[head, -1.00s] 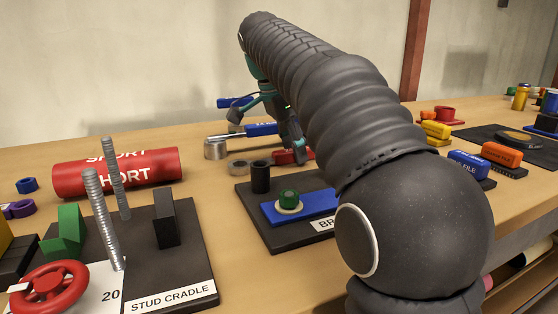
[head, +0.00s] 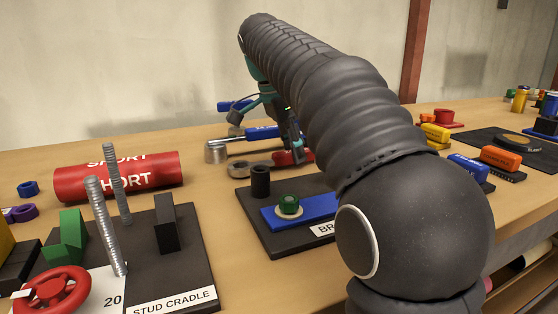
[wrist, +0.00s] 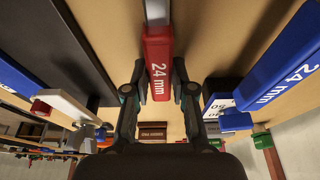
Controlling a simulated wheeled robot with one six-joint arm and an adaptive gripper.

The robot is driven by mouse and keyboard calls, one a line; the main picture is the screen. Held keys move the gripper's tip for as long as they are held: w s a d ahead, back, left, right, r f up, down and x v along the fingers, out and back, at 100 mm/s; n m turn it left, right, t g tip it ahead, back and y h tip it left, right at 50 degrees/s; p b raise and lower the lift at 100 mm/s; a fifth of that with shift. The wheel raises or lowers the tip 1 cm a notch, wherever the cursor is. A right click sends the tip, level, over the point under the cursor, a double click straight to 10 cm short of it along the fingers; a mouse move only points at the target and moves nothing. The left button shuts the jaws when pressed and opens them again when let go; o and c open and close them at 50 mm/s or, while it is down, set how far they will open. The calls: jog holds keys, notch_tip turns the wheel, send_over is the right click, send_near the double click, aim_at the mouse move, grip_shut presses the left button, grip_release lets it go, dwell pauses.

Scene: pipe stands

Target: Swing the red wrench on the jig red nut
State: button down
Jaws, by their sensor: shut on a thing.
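The red wrench (wrist: 158,60), marked 24 mm, has its handle between the two fingers of my gripper (wrist: 158,75) in the wrist view. Its metal shaft runs out of the top of that view, so its head is out of sight. In the head view my gripper (head: 294,152) is low over the bench behind my arm, and part of the red handle (head: 281,158) shows beside it. I cannot make out the jig's red nut in either view.
A blue-handled wrench (head: 262,133) lies close behind my gripper. A dark board with a blue plate (head: 318,207) and green nut (head: 289,204) is in front. The stud cradle (head: 187,250) with upright threaded rods and a red cylinder (head: 150,174) are at left.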

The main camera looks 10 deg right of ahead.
jog(key=shift+r+p, duration=0.4)
jog(key=shift+r, duration=0.15)
jog(key=shift+r+p, duration=0.5)
jog(key=shift+r, duration=2.2)
